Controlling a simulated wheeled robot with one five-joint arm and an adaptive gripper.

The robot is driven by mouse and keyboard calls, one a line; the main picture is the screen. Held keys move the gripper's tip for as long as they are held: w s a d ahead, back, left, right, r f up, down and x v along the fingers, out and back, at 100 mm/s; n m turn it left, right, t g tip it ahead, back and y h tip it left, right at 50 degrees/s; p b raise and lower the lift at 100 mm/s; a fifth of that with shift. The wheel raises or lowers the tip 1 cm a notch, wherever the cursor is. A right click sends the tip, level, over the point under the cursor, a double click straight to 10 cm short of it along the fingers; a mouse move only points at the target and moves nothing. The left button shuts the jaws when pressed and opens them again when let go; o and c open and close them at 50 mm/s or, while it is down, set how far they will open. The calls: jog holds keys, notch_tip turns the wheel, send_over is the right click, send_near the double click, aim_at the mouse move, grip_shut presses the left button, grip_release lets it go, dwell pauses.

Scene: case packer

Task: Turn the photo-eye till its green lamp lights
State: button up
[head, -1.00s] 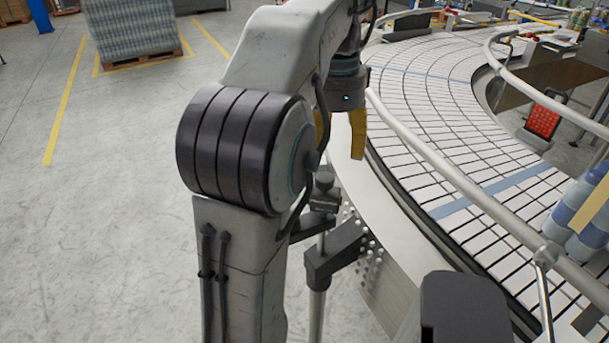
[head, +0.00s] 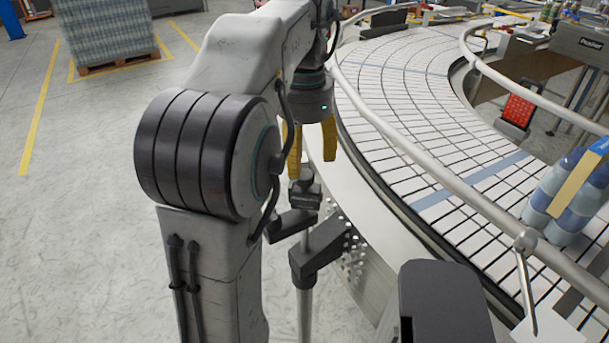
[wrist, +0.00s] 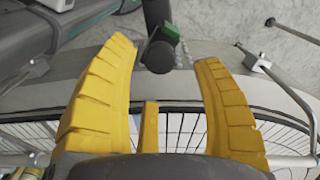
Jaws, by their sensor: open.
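The photo-eye (head: 305,192) is a small dark unit on top of an upright metal post beside the conveyor. In the wrist view the photo-eye (wrist: 160,57) shows as a dark round knob with a dark green block behind it. I cannot make out a lit green lamp.
The curved conveyor (head: 400,115) with its metal guard rail (head: 400,142) runs just right of the post. A dark clamp bracket (head: 318,253) sits lower on the post. Blue-grey bottles (head: 568,205) stand on the conveyor at right. Open floor lies left.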

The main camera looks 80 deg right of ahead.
aim_at(305, 174)
jog(key=shift+f, duration=2.25)
jog(key=shift+o, duration=0.2)
jog(key=c, duration=1.3)
jog(key=shift+o, duration=0.2)
jog(key=shift+n, duration=0.3)
jog(key=n, duration=0.2)
jog(key=shift+n+p, duration=0.3)
jog(key=shift+p, duration=0.05)
jog(key=shift+f+n+p, duration=0.1)
jog(key=shift+n+p, duration=0.3)
jog(key=shift+n, duration=1.5)
jog(key=shift+a, duration=0.1)
